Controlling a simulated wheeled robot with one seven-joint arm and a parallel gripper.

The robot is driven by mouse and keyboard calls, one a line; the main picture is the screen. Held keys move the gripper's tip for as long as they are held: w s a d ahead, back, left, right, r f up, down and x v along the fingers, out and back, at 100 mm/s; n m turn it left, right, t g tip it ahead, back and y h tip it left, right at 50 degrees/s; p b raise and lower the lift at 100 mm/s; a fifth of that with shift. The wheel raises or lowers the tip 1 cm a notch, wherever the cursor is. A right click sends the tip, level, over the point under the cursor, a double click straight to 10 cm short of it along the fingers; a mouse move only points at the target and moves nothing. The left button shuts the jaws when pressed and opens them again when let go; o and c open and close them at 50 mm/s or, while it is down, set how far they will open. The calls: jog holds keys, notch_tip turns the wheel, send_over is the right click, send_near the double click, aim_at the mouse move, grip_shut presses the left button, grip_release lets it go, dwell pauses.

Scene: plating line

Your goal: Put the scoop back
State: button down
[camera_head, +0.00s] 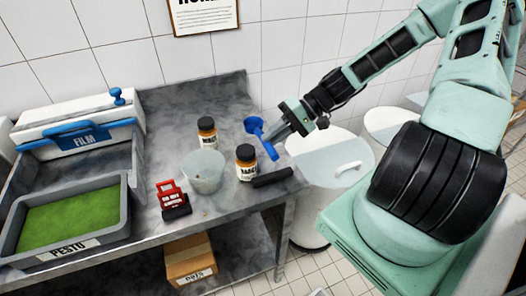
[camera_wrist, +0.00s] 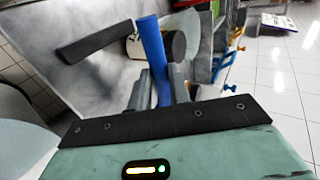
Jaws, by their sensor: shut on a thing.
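The blue scoop shows its round bowl (camera_head: 252,124) and handle in the head view, above the right end of the grey counter (camera_head: 225,95). My gripper (camera_head: 274,138) is shut on the scoop's handle. In the wrist view the blue handle (camera_wrist: 152,50) stands between the two grey fingers of my gripper (camera_wrist: 160,85). The scoop's bowl cannot be made out in that view. The scoop appears held above the counter, behind the front jar.
Two dark-lidded jars (camera_head: 207,133) (camera_head: 245,163), a clear tub (camera_head: 203,172), a red-and-black device (camera_head: 173,200) and a black bar (camera_head: 272,177) stand close by. A pesto tray (camera_head: 124,215) and film dispenser (camera_head: 80,140) are left. White lidded bins (camera_head: 330,157) stand right.

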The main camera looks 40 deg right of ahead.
jog(key=shift+f+p, duration=0.45)
jog(key=shift+f, duration=3)
jog(key=c, duration=1.3)
grip_release()
